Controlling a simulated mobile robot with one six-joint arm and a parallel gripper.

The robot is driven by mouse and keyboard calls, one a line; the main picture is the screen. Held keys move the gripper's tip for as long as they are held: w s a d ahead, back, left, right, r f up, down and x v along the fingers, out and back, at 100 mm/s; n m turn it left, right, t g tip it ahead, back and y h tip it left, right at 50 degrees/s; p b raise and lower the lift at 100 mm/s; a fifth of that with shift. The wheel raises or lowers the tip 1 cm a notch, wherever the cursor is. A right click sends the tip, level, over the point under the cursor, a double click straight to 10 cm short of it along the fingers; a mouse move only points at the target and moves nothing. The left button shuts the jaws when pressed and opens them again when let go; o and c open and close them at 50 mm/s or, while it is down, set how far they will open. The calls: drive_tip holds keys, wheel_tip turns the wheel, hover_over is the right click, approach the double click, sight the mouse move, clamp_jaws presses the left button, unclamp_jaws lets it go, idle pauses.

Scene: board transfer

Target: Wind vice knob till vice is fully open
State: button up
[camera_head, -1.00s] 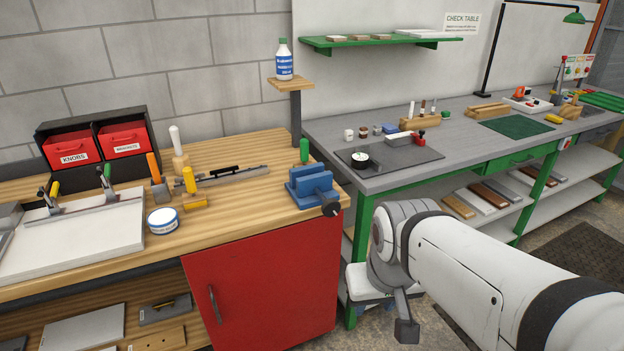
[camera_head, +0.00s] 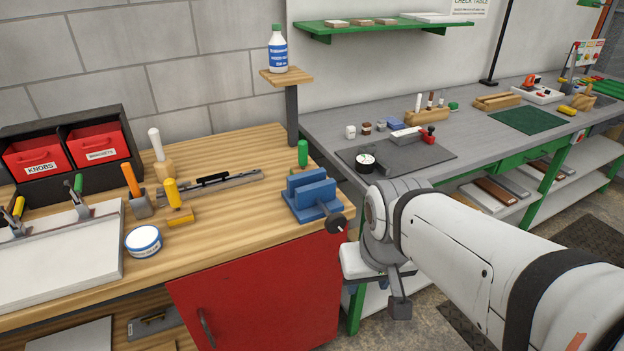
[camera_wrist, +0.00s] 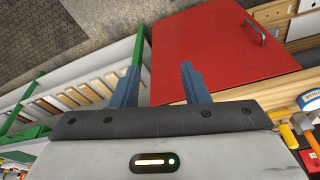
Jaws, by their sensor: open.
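The blue vice (camera_head: 312,197) sits at the right front corner of the wooden workbench (camera_head: 245,230). Its two jaw blocks stand close together, and I cannot tell the exact gap. Its dark round knob (camera_head: 336,224) faces outward past the bench's front edge. My arm reaches in from the right, with its wrist just right of and below the knob, apart from it. In the wrist view my gripper (camera_wrist: 160,82) has two blue fingers spread wide with nothing between them. The vice and knob are not clearly visible there. My fingers are hard to make out in the head view.
A red cabinet door (camera_head: 262,290) is under the bench; it also shows in the wrist view (camera_wrist: 215,55). A green-handled tool (camera_head: 303,153) stands behind the vice. The grey table (camera_head: 470,135) with green legs stands to the right. Open floor lies between my arm and the cabinet.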

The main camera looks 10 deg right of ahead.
sight(338, 226)
drive_tip(key=o, duration=0.6)
drive_tip(key=w+d+f+m+t+h+b, duration=0.1)
drive_tip(key=w+d+f+t+b, duration=0.3)
drive_tip(key=w, duration=0.4)
drive_tip(key=shift+w+d+f+h+b, duration=0.35)
drive_tip(key=shift+d+f+b, duration=0.45)
drive_tip(key=shift+b, duration=0.4)
drive_tip(key=shift+o, duration=0.4)
drive_tip(key=w+d+f+t+b, duration=0.2)
drive_tip(key=w+t+b, duration=0.3)
drive_tip(key=w, duration=0.3)
drive_tip(key=shift+w+d+f+b, duration=0.15)
drive_tip(key=shift+d+f+b, duration=0.25)
drive_tip(key=shift+f+b, duration=0.35)
drive_tip(key=w+a+f+n+t+y+b, duration=0.1)
drive_tip(key=w+a+y+b, duration=0.1)
drive_tip(key=w+y+b, duration=0.1)
drive_tip(key=w+a+f+n+t+y+b, duration=0.1)
drive_tip(key=w+a+t+y+b, duration=0.1)
drive_tip(key=w+a+b, duration=0.1)
drive_tip(key=w+a+f+n+t+y+b, duration=0.1)
drive_tip(key=w+a+f+t+y+b, duration=0.1)
drive_tip(key=w+y+b, duration=0.1)
drive_tip(key=shift+w+a+y+b, duration=0.4)
drive_tip(key=shift+w+b, duration=0.25)
drive_tip(key=shift+b, duration=0.2)
drive_tip(key=shift+c, duration=0.5)
drive_tip(key=c, duration=0.8)
drive_tip(key=shift+d, duration=0.15)
drive_tip(key=shift+c, duration=0.2)
